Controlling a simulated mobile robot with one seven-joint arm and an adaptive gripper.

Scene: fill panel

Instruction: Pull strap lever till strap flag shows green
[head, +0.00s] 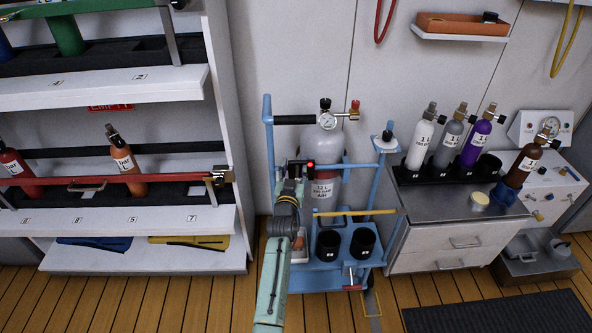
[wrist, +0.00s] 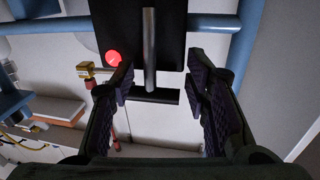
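The strap lever (wrist: 149,48) is a grey metal bar on a black plate (wrist: 107,20) in the wrist view. A round red flag (wrist: 113,57) shows beside it, to its left; I see no green on it. The red flag also shows in the head view (head: 310,164), in front of the large grey cylinder (head: 322,148) on the blue cart. My gripper (wrist: 162,88) is open, with one finger on each side of the lever's line and nothing between the fingertips. I cannot tell how far the lever is from the fingers. In the head view my arm hides most of the gripper.
The blue cart (head: 268,135) has rails on both sides and two black cups (head: 328,245) low in front. A white shelf rack (head: 110,93) stands left. A cabinet (head: 445,238) with several small bottles stands right. Wooden floor is free in front.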

